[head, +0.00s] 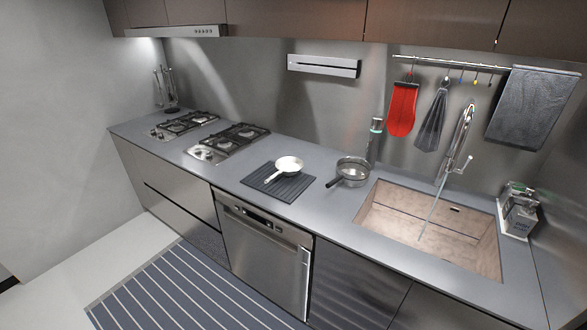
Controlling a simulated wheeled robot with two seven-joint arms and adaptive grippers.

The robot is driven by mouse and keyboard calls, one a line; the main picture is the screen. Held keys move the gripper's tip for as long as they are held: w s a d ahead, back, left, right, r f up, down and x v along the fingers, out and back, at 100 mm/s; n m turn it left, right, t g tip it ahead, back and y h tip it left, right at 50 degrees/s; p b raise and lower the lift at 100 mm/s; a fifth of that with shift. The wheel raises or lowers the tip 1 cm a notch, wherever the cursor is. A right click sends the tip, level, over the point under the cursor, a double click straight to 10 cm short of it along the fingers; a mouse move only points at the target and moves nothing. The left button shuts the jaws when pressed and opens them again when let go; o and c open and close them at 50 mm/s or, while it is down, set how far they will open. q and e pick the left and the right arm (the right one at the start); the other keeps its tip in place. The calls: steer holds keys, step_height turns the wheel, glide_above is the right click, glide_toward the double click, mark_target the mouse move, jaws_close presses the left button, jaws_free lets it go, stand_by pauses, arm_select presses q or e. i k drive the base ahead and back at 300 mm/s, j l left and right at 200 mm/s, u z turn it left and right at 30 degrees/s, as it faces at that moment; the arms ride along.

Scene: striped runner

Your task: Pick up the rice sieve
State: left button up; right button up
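A grey, round, bowl-like vessel with a dark handle (353,169), which looks most like the rice sieve, stands on the grey counter (325,213) just left of the sink. Its handle points to the lower left. Whether its wall is mesh is too small to tell. Neither of my grippers shows in the head view.
A white pan (289,164) lies on a dark ribbed mat (285,188) left of the vessel. A sink (400,215) with a tall faucet (455,150) is at right. A dark cylinder (374,143) stands behind the vessel. The striped runner (180,295) covers the floor.

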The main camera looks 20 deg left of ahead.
mark_target(289, 166)
steer(key=j+z, duration=0.25)
steer(key=j, duration=0.35)
steer(key=j+z, duration=0.3)
steer(key=j, duration=0.3)
steer(key=j+z, duration=0.25)
steer(key=j, duration=0.35)
steer(key=k+j+z, duration=0.15)
steer(key=j+z, duration=0.15)
steer(key=j, duration=0.3)
steer(key=k+j+z, duration=0.25)
steer(key=j, duration=0.3)
steer(key=k+j+z, duration=0.15)
steer(key=j+z, duration=0.15)
steer(key=j, duration=0.25)
steer(key=k+j+z, duration=0.25)
steer(key=j, duration=0.2)
steer(key=k+j+z, duration=0.3)
steer(key=k+j, duration=0.05)
steer(key=j, duration=0.05)
